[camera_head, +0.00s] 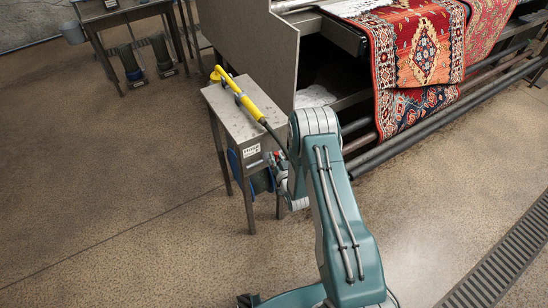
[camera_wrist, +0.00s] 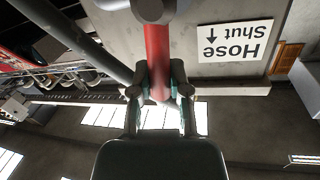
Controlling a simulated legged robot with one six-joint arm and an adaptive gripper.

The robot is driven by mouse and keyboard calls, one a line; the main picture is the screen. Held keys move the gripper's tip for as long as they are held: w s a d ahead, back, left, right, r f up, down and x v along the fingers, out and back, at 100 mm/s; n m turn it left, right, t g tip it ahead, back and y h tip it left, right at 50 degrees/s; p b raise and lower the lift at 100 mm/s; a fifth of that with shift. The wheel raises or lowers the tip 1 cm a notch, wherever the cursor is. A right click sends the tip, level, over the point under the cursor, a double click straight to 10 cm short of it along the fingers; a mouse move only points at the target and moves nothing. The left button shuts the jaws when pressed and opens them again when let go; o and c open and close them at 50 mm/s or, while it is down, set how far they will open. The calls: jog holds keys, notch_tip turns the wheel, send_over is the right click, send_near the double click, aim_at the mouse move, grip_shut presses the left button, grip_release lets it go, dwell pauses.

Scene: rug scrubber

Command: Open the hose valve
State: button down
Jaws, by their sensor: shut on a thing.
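The red valve lever (camera_wrist: 157,48) hangs in the wrist view from a dark round fitting (camera_wrist: 153,8) at the top edge. My gripper (camera_wrist: 158,92) has one finger on each side of the lever's end and is shut on it. A white sign (camera_wrist: 234,40) reading "Hose Shut" with an arrow is beside the lever, upside down in this view. In the head view the sign (camera_head: 251,151) is on the small metal table's side, and the gripper (camera_head: 280,168) is partly hidden by my arm. A blue hose reel (camera_head: 260,181) is under the table.
A yellow spray wand (camera_head: 240,94) lies on the metal table (camera_head: 222,110), its dark hose running down beside my arm. A rug machine (camera_head: 262,40) with red patterned rugs (camera_head: 425,45) stands behind to the right. Open floor (camera_head: 100,190) lies to the left.

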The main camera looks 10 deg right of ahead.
jog(key=w+d+f+m+g+y, duration=0.1)
jog(key=d+f+m, duration=0.4)
jog(key=m, duration=0.8)
jog(key=shift+w+f+m+g+y, duration=0.4)
jog(key=shift+g+y, duration=0.3)
jog(key=shift+y, duration=0.1)
jog(key=shift+s, duration=0.1)
jog(key=c, duration=0.6)
grip_release()
jog(key=shift+f, duration=0.15)
jog(key=shift+s, duration=0.1)
jog(key=v, duration=1.1)
jog(key=shift+s+d, duration=0.15)
jog(key=shift+s, duration=0.2)
